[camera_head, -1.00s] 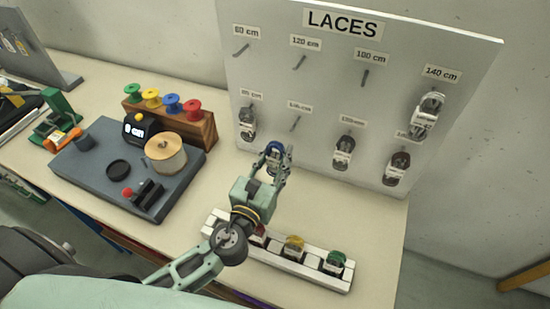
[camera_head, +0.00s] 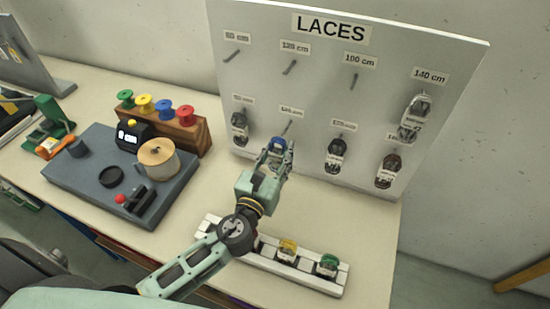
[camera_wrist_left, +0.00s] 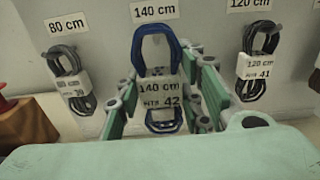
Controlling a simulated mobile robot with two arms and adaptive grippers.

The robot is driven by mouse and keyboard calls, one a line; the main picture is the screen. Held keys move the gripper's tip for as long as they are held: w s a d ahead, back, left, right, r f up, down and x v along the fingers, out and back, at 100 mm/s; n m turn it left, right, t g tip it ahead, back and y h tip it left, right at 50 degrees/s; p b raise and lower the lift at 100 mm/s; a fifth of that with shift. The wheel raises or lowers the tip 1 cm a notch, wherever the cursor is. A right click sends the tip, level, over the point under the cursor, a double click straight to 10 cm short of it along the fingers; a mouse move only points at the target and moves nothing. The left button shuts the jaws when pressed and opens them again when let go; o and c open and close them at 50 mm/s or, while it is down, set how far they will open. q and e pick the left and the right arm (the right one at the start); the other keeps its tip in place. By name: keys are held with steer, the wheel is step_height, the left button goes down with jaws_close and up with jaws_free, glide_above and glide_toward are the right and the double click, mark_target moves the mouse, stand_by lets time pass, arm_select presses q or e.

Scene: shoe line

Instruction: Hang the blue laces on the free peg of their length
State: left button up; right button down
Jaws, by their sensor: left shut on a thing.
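The blue laces (camera_head: 277,144) are a looped bundle with a white band. In the left wrist view the blue loop (camera_wrist_left: 137,46) stands upright and its band reads 140 cm and 42. My left gripper (camera_head: 274,158) is shut on the banded part, with the loop above its fingers. The bundle is in front of the lower-row peg (camera_head: 287,127) whose sign (camera_wrist_left: 154,11) reads 140 cm. That peg is bare in the head view; the loop appears just below it, and I cannot tell whether they touch. My right gripper is not in view.
The LACES board (camera_head: 258,60) has black laces (camera_head: 239,127) on the left and dark laces (camera_head: 336,155) on the right of this peg. Grey laces (camera_head: 413,117) hang on the upper 140 cm peg. A white rack (camera_head: 308,274) with yellow and green laces lies below.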

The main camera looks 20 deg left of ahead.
mark_target(290, 133)
arm_select(q)
steer(key=shift+w+f, duration=0.1)
steer(key=shift+w, duration=1)
steer(key=shift+w+d, duration=0.1)
steer(key=shift+w, duration=1.15)
steer(key=shift+w+f+b, duration=0.45)
steer(key=shift+w+b, duration=0.1)
steer(key=shift+w, duration=0.15)
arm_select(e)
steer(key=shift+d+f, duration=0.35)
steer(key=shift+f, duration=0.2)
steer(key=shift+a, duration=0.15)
arm_select(q)
steer(key=o, duration=1.1)
